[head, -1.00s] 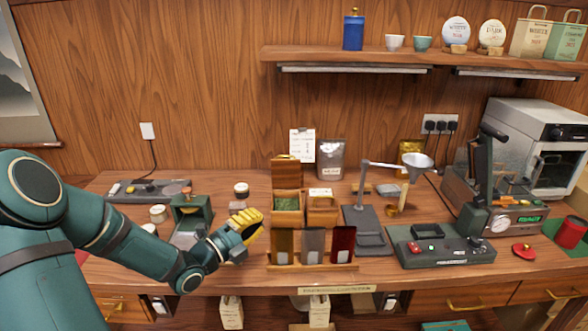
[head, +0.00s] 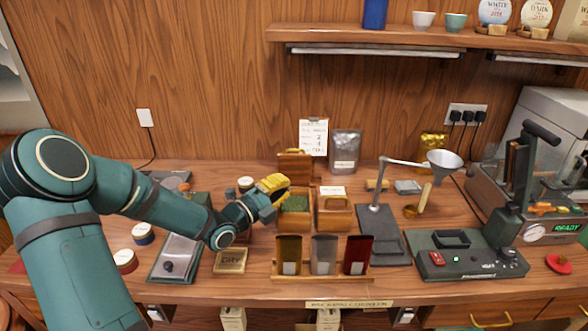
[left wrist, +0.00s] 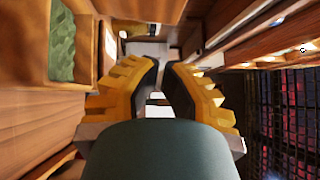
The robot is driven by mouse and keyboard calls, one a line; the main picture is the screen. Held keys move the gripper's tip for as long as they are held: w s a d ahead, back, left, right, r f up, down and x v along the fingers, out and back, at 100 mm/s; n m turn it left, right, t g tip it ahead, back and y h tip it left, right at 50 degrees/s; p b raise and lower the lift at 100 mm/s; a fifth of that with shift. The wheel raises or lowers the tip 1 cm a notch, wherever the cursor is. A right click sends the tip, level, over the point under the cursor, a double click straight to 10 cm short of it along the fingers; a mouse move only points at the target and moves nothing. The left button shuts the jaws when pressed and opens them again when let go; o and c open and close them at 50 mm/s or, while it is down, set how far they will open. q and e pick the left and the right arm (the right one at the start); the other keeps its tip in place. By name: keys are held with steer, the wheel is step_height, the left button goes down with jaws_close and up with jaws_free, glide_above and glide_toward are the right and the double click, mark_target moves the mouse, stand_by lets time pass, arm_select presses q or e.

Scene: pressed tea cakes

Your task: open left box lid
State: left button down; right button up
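The left box (head: 295,222) is an open wooden box with green tea leaves inside. Its lid (head: 296,168) stands raised behind it, partly hidden by my gripper. My left gripper (head: 284,188), with yellow fingers, is at the box's left rear, above the counter. In the left wrist view its fingertips (left wrist: 161,64) are nearly together with nothing visible between them. The green leaves in the box (left wrist: 62,45) show at that view's upper left. I cannot tell whether the fingers touch the lid. My right gripper is not in view.
A second wooden box (head: 334,220) stands just right, its top covered. A rack (head: 320,275) with several coloured packets stands in front. A funnel stand (head: 375,215) and a dark scale-like device (head: 465,255) are farther right. A sign (head: 313,137) and pouch (head: 345,150) stand behind.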

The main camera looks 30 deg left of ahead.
mark_target(304, 161)
arm_select(q)
steer(key=w, duration=0.6)
steer(key=shift+w+a+r, duration=0.3)
steer(key=shift+r, duration=0.1)
steer(key=shift+w+a+r, duration=0.1)
steer(key=shift+w+a, duration=0.15)
steer(key=shift+w, duration=0.25)
